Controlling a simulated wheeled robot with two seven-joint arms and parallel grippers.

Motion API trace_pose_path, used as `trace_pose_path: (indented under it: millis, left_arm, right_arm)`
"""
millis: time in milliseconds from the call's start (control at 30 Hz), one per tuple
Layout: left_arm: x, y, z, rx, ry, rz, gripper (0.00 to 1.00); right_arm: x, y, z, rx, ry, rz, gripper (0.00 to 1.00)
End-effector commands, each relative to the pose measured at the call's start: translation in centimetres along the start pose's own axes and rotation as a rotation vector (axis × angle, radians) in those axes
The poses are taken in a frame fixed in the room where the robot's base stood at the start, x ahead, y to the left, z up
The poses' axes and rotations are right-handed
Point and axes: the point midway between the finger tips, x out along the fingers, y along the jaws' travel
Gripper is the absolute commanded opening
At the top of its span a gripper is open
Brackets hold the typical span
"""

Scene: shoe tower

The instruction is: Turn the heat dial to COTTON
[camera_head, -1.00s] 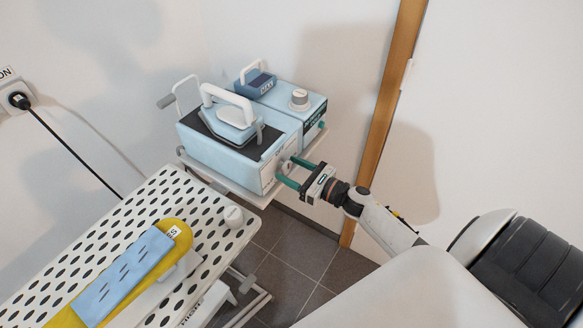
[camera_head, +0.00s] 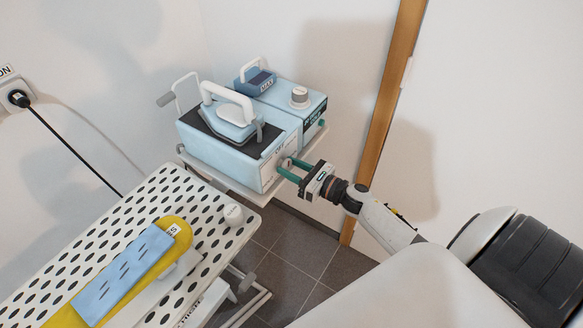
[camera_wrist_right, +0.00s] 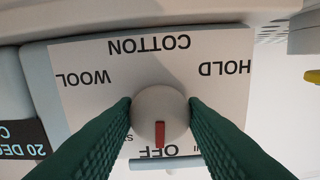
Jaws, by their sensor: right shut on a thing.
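The heat dial (camera_wrist_right: 160,108) is a round pale knob with a red pointer mark on the front panel (camera_wrist_right: 110,75) of a light blue steam iron station (camera_head: 225,158). In the right wrist view the labels are upside down. COTTON is at the top, WOOL upper left, HOLD upper right and OFF at the bottom. The red mark points at OFF. My right gripper (camera_head: 287,168) is shut on the dial, with one green finger on each side of it. The fingers partly hide other lettering beside OFF. My left gripper is not in view.
A perforated ironing board (camera_head: 120,212) at lower left holds a yellow and blue item (camera_head: 125,275). A wooden door frame (camera_head: 384,110) rises to the right.

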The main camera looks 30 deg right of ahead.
Motion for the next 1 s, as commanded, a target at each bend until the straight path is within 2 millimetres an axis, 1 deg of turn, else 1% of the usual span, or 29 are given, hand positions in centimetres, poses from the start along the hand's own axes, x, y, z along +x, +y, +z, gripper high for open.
trace_pose_path:
  millis: [167, 467, 1000]
  left_arm:
    - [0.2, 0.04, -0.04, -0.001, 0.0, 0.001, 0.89]
    - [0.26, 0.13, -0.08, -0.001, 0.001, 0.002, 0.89]
    - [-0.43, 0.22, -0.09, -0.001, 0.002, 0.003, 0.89]
  right_arm:
    - [-0.01, 0.0, 0.01, 0.119, 0.001, -0.001, 0.15]
    - [-0.01, 0.0, -0.03, 0.396, 0.0, -0.001, 0.15]
    - [0.0, 0.07, -0.14, 0.909, 0.0, 0.001, 0.15]
